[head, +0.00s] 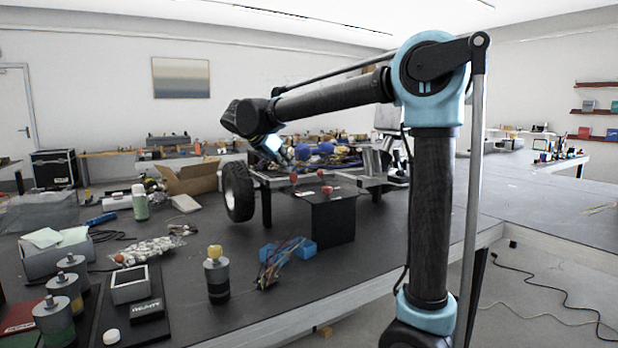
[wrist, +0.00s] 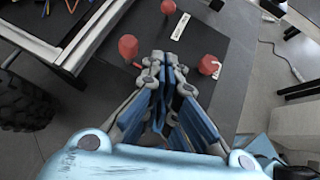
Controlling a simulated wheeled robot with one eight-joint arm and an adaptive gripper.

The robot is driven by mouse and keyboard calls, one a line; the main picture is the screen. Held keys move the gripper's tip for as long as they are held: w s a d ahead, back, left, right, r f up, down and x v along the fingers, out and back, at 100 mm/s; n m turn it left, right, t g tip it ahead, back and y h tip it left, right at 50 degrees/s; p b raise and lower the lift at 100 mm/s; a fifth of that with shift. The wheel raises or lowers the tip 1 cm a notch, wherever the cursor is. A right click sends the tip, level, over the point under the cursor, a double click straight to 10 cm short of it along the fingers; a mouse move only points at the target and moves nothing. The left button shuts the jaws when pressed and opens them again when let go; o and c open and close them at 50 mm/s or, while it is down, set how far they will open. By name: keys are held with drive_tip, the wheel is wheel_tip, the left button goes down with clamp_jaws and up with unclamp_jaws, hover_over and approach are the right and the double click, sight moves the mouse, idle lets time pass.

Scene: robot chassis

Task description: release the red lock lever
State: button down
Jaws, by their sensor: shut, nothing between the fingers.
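A dark box-like panel (head: 334,216) stands at the chassis's near side with small red parts on top. The wrist view shows three red knobs on this dark panel (wrist: 225,25): a left one (wrist: 128,46), a far one (wrist: 168,7) and a right one (wrist: 208,65). I cannot tell which is the red lock lever. My gripper (wrist: 165,58) is shut and empty, its fingertips pointing between the left and right knobs, apparently apart from both. In the head view, red knobs (head: 327,190) show below and right of my gripper (head: 288,160).
The chassis has a black wheel (head: 238,191) at its left. A cardboard box (head: 190,178) lies behind left. The table's right side is mostly clear.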

sight(322, 177)
drive_tip(key=x, duration=0.9)
drive_tip(key=shift+w+d+f, duration=0.2)
drive_tip(key=shift+d+f, duration=0.05)
drive_tip(key=shift+f, duration=0.05)
drive_tip(key=shift+w+d, duration=0.75)
drive_tip(key=shift+w, duration=0.15)
drive_tip(key=shift+w+d+r, duration=0.1)
drive_tip(key=shift+w+d, duration=0.45)
drive_tip(key=shift+w, duration=0.2)
drive_tip(key=shift+a+r, duration=0.1)
drive_tip(key=shift+a, duration=0.05)
